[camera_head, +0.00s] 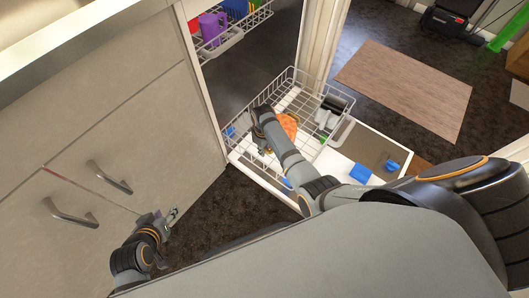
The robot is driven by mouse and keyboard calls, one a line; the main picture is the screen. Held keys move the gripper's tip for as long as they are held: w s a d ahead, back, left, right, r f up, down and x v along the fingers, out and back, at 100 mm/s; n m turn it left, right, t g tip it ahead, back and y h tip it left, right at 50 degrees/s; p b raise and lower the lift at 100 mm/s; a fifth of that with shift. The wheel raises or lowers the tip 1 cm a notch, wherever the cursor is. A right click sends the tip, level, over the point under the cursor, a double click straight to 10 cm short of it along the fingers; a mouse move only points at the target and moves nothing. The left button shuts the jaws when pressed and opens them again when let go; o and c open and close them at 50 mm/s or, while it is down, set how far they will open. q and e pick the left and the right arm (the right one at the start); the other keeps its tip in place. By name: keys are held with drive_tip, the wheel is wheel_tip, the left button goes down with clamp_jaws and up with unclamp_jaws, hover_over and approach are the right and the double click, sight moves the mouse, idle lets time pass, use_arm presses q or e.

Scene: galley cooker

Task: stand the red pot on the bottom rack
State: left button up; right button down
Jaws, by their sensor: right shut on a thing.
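The bottom rack (238,150) is a white wire basket pulled out over the lowered door. My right gripper (262,116) is over the rack's left part, with its fingers mostly hidden by my wrist. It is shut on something. A round orange-red thing (289,123) shows right beside the wrist, partly covered by my arm; I take it for the red pot, though its shape is unclear. I cannot tell whether it touches the rack. My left gripper (171,215) is low in front of the cabinet, away from the rack; its opening is too small to judge.
The upper rack (222,45) holds a purple mug (212,27) and other coloured items. Grey and dark items (332,108) stand in the bottom rack's right part. Blue pieces (360,173) lie on the door. Drawer handles (70,212) stick out at left.

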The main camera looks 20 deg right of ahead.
drive_tip(key=shift+f, duration=0.4)
drive_tip(key=c, duration=1.3)
unclamp_jaws()
use_arm(q)
drive_tip(key=shift+w+r+t, duration=0.35)
drive_tip(key=shift+w+t, duration=0.1)
drive_tip(key=shift+w, duration=0.1)
drive_tip(key=shift+w+r+t, duration=0.3)
drive_tip(key=shift+w+t, duration=0.15)
drive_tip(key=shift+w, duration=0.1)
drive_tip(key=s+f+g+p, duration=0.2)
drive_tip(key=s+f+g, duration=0.2)
drive_tip(key=s, duration=0.4)
use_arm(e)
wheel_tip(320, 180, up, 3)
drive_tip(key=shift+r, duration=0.2)
wheel_tip(320, 180, up, 8)
drive_tip(key=p, duration=0.3)
drive_tip(key=shift+a+f, duration=0.1)
drive_tip(key=shift+f, duration=0.1)
use_arm(q)
drive_tip(key=r+g, duration=0.2)
drive_tip(key=a+r, duration=0.1)
drive_tip(key=r, duration=0.1)
drive_tip(key=shift+s+a+g+y+p, duration=0.1)
drive_tip(key=shift+s+g+y+p, duration=0.2)
drive_tip(key=shift+s+g+y, duration=0.1)
use_arm(e)
drive_tip(key=shift+r, duration=0.5)
